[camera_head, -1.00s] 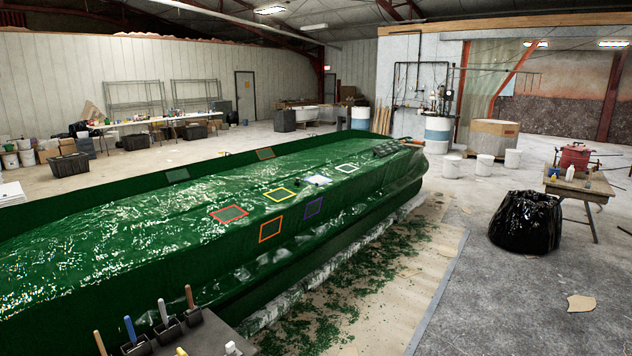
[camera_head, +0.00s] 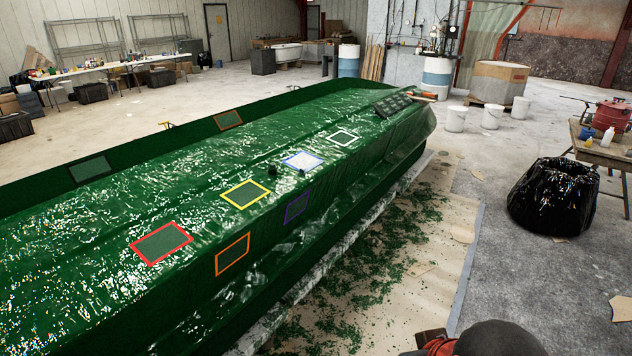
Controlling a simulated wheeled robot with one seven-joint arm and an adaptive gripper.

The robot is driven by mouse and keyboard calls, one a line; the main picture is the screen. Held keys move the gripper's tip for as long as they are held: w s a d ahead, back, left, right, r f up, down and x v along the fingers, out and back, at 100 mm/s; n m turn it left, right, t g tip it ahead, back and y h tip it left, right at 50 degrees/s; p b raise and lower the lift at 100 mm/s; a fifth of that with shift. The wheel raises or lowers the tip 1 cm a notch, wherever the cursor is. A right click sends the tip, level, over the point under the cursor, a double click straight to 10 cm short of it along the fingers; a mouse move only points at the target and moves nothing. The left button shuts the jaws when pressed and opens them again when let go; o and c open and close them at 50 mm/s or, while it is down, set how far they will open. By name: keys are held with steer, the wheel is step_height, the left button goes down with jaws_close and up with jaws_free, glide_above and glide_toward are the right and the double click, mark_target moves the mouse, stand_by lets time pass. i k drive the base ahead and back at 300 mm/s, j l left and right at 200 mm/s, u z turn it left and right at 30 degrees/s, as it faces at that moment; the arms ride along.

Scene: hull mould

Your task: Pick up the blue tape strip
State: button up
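I cannot make out a separate blue tape strip for certain. On the green hull mould (camera_head: 100,230), a bright white patch with a blue-lavender outline (camera_head: 302,161) lies on the upper surface, with small dark items at its lower edge. A square purple-blue outline (camera_head: 297,207) is on the side face just below it. My gripper is not in view. A dark rounded shape at the bottom right edge looks like part of my arm.
Red (camera_head: 162,243), yellow (camera_head: 245,194), orange (camera_head: 232,254) and white (camera_head: 344,138) outlined squares mark the hull. A black bag (camera_head: 553,198) and a wooden table (camera_head: 603,152) stand right. Green scraps litter the floor sheet beside the hull.

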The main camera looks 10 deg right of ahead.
mark_target(302, 171)
steer(key=i+l, duration=0.1)
steer(key=i, duration=0.5)
steer(key=i+l+u, duration=0.15)
steer(key=i+l, duration=0.2)
steer(key=i, duration=0.45)
steer(key=i+l+u, duration=0.1)
steer(key=i+l, duration=0.35)
steer(key=i, duration=0.3)
steer(key=i+l+u, duration=0.15)
steer(key=i+l, duration=0.35)
steer(key=i, duration=0.25)
steer(key=i+l+u, duration=0.1)
steer(key=i+l, duration=0.45)
steer(key=i, duration=0.15)
